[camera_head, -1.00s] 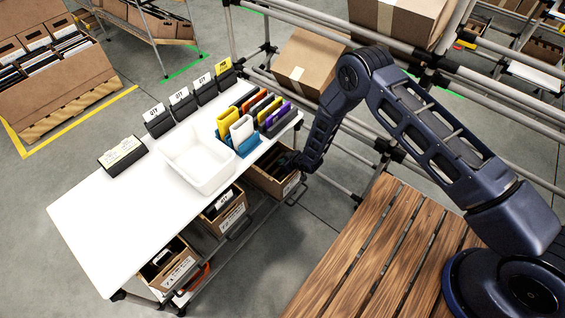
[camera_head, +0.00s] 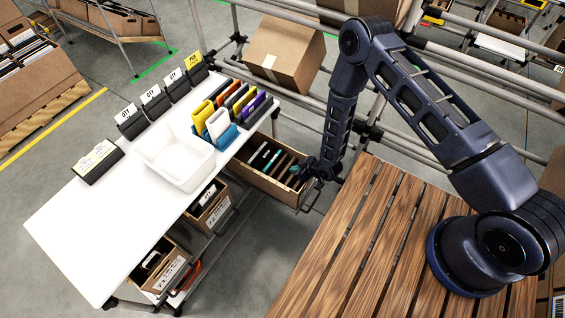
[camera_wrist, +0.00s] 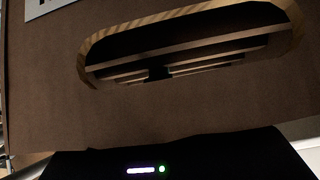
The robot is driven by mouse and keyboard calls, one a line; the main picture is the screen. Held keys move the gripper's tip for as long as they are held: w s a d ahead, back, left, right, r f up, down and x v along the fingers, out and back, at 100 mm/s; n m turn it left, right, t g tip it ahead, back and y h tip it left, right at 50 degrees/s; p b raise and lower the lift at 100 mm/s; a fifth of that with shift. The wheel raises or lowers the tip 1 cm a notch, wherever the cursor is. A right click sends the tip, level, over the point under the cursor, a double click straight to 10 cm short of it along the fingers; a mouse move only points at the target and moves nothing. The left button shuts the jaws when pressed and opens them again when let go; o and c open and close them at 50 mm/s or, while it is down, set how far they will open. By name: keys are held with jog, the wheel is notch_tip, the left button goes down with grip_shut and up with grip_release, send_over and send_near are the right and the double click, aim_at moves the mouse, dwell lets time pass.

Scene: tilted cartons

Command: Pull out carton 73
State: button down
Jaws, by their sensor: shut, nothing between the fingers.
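An open brown carton (camera_head: 264,183) sticks out from under the right end of the white table in the head view, with teal and brown dividers inside. Its number is not legible. My gripper (camera_head: 308,173) is at the carton's front, its fingers mostly hidden. In the wrist view the carton's front panel (camera_wrist: 180,108) fills the picture, with an oval hand hole (camera_wrist: 190,45) and part of a white label at the upper left. My gripper's dark body lies along the bottom edge. The jaws are shut with nothing between them; whether they touch the carton, I cannot tell.
The white table (camera_head: 90,235) carries a white bin (camera_head: 175,160), a blue rack of coloured folders and card holders. Two more cartons (camera_head: 208,212) (camera_head: 160,272) sit below it. A pipe rack with a tilted carton (camera_head: 284,55) stands behind my arm. Wooden slats (camera_head: 350,240) lie in front.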

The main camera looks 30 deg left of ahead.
jog(key=shift+d, duration=2.45)
